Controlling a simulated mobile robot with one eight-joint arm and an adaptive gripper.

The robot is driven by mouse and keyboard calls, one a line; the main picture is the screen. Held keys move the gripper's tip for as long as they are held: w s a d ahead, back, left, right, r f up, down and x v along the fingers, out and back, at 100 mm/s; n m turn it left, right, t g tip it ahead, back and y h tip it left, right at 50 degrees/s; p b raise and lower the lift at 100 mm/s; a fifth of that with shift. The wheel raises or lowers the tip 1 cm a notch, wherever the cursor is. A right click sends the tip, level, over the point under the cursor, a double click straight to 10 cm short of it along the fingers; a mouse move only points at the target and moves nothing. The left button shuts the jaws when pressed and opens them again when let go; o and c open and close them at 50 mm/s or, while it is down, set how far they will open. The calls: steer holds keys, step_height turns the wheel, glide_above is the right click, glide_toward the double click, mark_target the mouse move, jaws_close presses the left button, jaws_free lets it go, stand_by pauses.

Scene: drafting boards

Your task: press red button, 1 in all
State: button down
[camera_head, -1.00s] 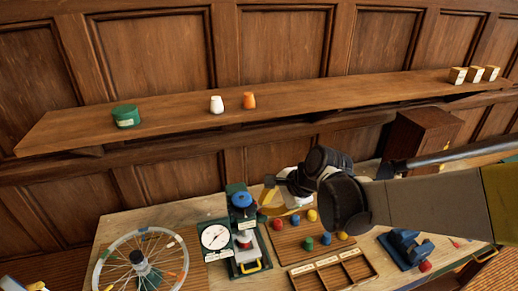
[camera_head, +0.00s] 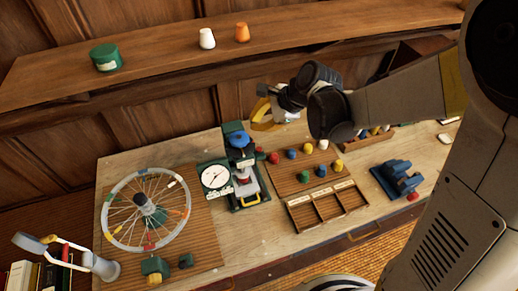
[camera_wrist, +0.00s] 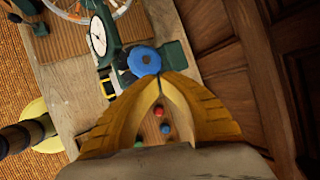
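A row of round coloured knobs stands on a brown board on the bench. A red knob (camera_head: 273,158) is at its left end, next to the green press with the blue top (camera_head: 236,138). The red knob also shows in the wrist view (camera_wrist: 158,112), between my fingers, beyond them. Another red piece (camera_head: 412,197) sits by a blue device on the right. No label tells which red piece is the button. My gripper (camera_head: 258,118) has yellow fingers whose tips meet in the wrist view (camera_wrist: 162,78). It is empty, above and behind the red knob, apart from it.
A white dial (camera_head: 215,176) and a spoked wheel (camera_head: 146,210) stand left of the knobs. A divided wooden tray (camera_head: 327,206) lies in front of them. A shelf (camera_head: 150,80) runs above the bench along the panelled wall. A lamp (camera_head: 80,255) stands at lower left.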

mark_target(252, 142)
step_height(252, 142, down, 8)
steer(key=b, duration=0.5)
steer(key=shift+b, duration=0.4)
stand_by(0.8)
steer(key=shift+f+b, duration=0.35)
steer(key=shift+b, duration=0.15)
steer(key=shift+f+b, duration=0.65)
steer(key=shift+f, duration=0.05)
stand_by(1.1)
steer(key=shift+r, duration=0.1)
steer(key=shift+w+d+r+p, duration=0.1)
steer(key=shift+w+r+p, duration=0.05)
steer(key=shift+r+p, duration=0.65)
steer(key=shift+r, duration=0.2)
